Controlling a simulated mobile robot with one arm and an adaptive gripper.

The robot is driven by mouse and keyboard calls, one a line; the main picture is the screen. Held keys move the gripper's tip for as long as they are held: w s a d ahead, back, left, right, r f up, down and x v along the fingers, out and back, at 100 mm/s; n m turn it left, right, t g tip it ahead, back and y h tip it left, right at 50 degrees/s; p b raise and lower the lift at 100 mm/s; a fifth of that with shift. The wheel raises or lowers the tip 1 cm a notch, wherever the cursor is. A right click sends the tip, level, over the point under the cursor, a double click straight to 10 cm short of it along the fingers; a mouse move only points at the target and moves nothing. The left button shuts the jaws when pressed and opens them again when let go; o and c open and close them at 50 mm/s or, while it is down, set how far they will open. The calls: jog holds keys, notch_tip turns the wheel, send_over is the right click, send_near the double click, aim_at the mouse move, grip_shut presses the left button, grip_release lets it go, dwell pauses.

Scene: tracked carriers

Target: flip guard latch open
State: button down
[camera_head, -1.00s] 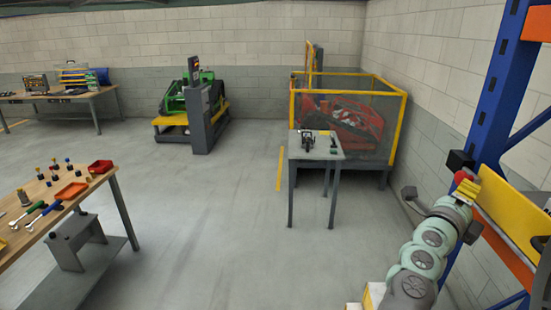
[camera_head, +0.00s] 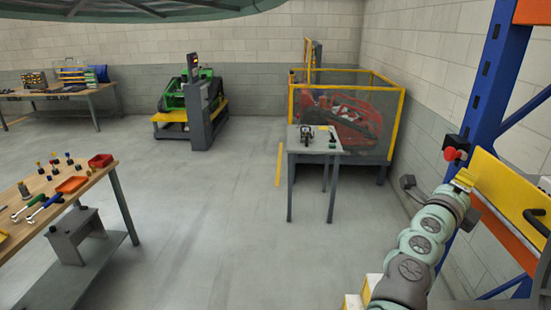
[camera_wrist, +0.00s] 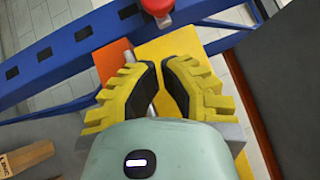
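A yellow guard panel (camera_head: 515,200) stands by the blue rack at the right of the head view, with a black handle (camera_head: 537,224) on it. My gripper (camera_head: 464,178), with yellow fingers, is close to the panel's left end. In the wrist view my gripper (camera_wrist: 158,66) shows two yellow fingers with black pads. A narrow gap shows between the tips, and nothing is clearly held there. The yellow panel (camera_wrist: 185,45) lies beyond the fingers. A small grey metal piece (camera_wrist: 128,58) shows beside the left fingertip; I cannot tell whether it is the latch or touches the finger.
A red button (camera_head: 450,154) on a black box sits just above my gripper, also at the top of the wrist view (camera_wrist: 157,6). The blue post (camera_head: 490,95) and orange beam (camera_head: 510,232) are close by. The floor (camera_head: 200,230) left of them is clear.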

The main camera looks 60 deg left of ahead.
jog(key=a+b+v, duration=0.1)
jog(key=b+v, duration=0.3)
jog(key=v, duration=0.5)
jog(key=shift+s+d+b, duration=0.25)
jog(key=shift+s+b, duration=0.05)
